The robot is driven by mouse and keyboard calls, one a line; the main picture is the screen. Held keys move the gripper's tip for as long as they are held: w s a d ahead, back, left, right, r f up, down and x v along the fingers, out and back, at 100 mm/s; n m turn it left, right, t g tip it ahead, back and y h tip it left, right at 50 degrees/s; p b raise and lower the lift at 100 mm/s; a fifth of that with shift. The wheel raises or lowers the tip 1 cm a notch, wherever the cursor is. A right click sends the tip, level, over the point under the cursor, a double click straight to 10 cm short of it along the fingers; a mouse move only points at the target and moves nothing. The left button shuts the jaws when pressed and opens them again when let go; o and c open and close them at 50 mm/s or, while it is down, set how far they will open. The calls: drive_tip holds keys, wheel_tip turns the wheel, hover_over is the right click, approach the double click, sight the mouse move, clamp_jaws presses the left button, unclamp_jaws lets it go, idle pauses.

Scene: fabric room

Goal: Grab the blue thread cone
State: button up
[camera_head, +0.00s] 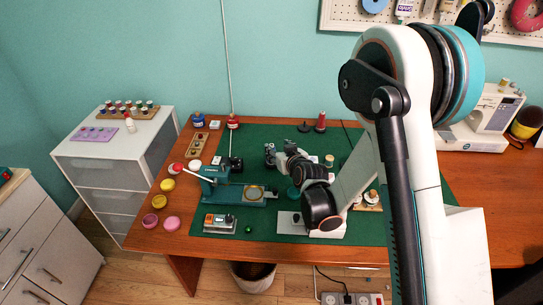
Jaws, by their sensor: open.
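The blue thread cone (198,120) stands upright near the back left corner of the wooden table, just off the green mat. My gripper (269,155) is small in the head view, over the middle of the green mat, to the right of the blue cone and nearer to me. It is open, and I see nothing in it. It is clearly apart from the cone. My arm hides part of the mat and the table on the right.
A red cone (233,122) stands right of the blue one, and another red cone (320,122) stands further right. A teal device (222,190) sits on the green mat (262,222). A wooden tray (197,146) and several round pots line the table's left side.

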sight(272, 146)
drive_tip(key=b+x, duration=0.1)
drive_tip(key=x, duration=0.1)
drive_tip(key=b+x, duration=0.1)
drive_tip(key=x, duration=0.2)
drive_tip(key=b+x, duration=0.1)
drive_tip(key=x, duration=0.2)
drive_tip(key=shift+a+f, duration=0.15)
drive_tip(key=shift+f, duration=0.2)
drive_tip(key=shift+r, duration=0.1)
drive_tip(key=shift+c, duration=0.3)
clamp_jaws()
